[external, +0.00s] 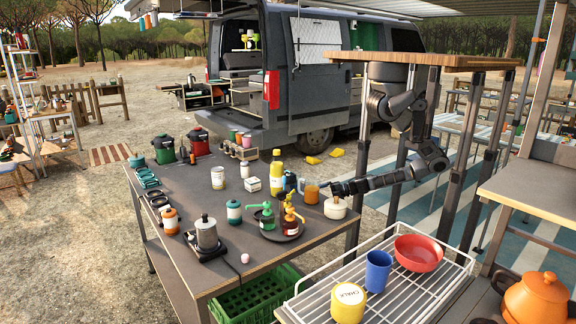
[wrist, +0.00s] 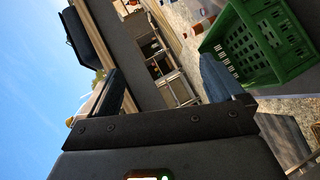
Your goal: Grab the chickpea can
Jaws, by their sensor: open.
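A can with a pale label and yellowish band (external: 217,178) stands upright on the dark table, left of a small white box. No label is readable, so I cannot tell for sure that it is the chickpea can. My gripper (external: 336,188) is over the table's right side, close to an orange mug (external: 311,192), well to the right of the can. In the wrist view my gripper (wrist: 165,85) is open with nothing between its fingers. I cannot pick out the can in the wrist view.
The table (external: 188,267) is crowded. A white lidded pot (external: 335,208) sits just below my gripper. A green crate (external: 258,296) is under the table.

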